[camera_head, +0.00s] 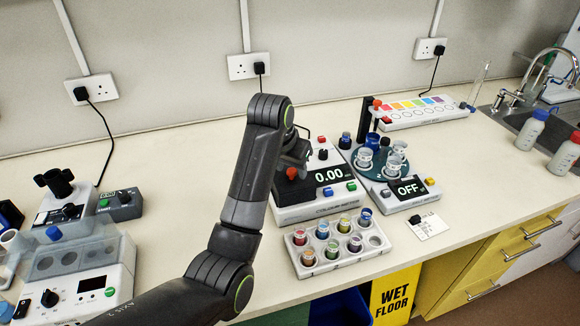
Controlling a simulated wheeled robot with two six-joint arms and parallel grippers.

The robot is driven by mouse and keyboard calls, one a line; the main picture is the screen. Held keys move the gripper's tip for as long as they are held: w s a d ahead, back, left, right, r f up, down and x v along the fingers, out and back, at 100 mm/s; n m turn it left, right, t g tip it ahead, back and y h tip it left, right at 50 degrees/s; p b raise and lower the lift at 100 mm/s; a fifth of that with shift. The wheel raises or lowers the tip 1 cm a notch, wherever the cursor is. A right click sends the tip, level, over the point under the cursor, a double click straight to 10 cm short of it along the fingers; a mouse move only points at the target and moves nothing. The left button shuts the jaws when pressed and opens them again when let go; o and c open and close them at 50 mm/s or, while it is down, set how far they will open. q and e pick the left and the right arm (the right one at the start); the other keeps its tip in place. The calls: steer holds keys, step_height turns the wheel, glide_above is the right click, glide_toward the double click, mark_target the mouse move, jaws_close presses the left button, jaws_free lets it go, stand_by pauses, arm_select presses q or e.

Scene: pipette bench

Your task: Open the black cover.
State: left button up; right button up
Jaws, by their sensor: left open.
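The meter (310,211) with a lit 0.00 display (329,175) stands at mid-bench. A black part (289,189) that looks like its cover sits at its left, partly hidden by my left arm. I cannot tell from here whether it is fully closed. My left gripper (301,150) is above and behind this part, mostly hidden by its own wrist. It is open, and I see nothing held in it. Whether it touches the cover is hidden. My right gripper is not in view.
A white rack (306,270) of coloured vials stands in front of the meter. A device reading OFF (408,189) with cups stands close at its right. A colour-strip panel (417,116) is behind. A larger machine (92,284) is at left.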

arm_select(q)
jaws_close()
stand_by(0.3)
